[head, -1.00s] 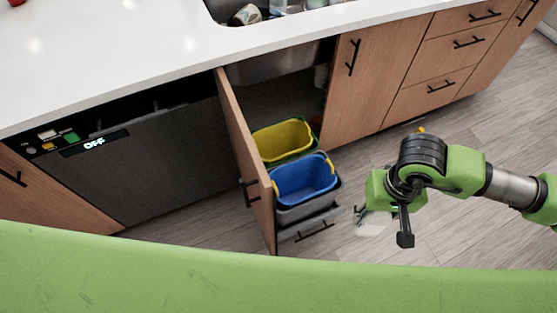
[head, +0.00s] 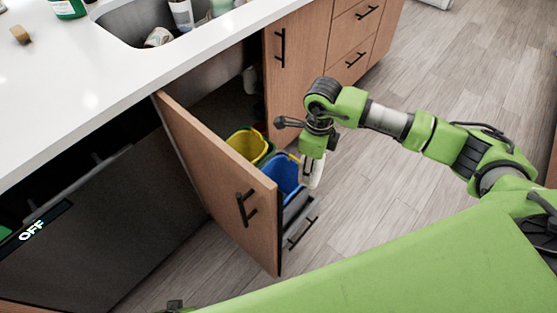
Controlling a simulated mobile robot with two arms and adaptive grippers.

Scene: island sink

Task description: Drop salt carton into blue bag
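The blue bag (head: 286,176) lines a bin in the pull-out below the sink, partly hidden by the open cabinet door. My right gripper (head: 308,172) points down just right of the blue bag's opening, seen from above. A pale whitish object (head: 317,173), apparently the salt carton, is at its fingers and appears held. It is small and partly covered by the gripper, so no label can be read. My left gripper cannot be made out.
A yellow-lined bin (head: 246,145) stands behind the blue one. The open cabinet door (head: 222,180) stands to the left of the bins. The white counter (head: 75,85) and sink (head: 130,28) are at upper left. Wood floor (head: 400,175) is clear on the right.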

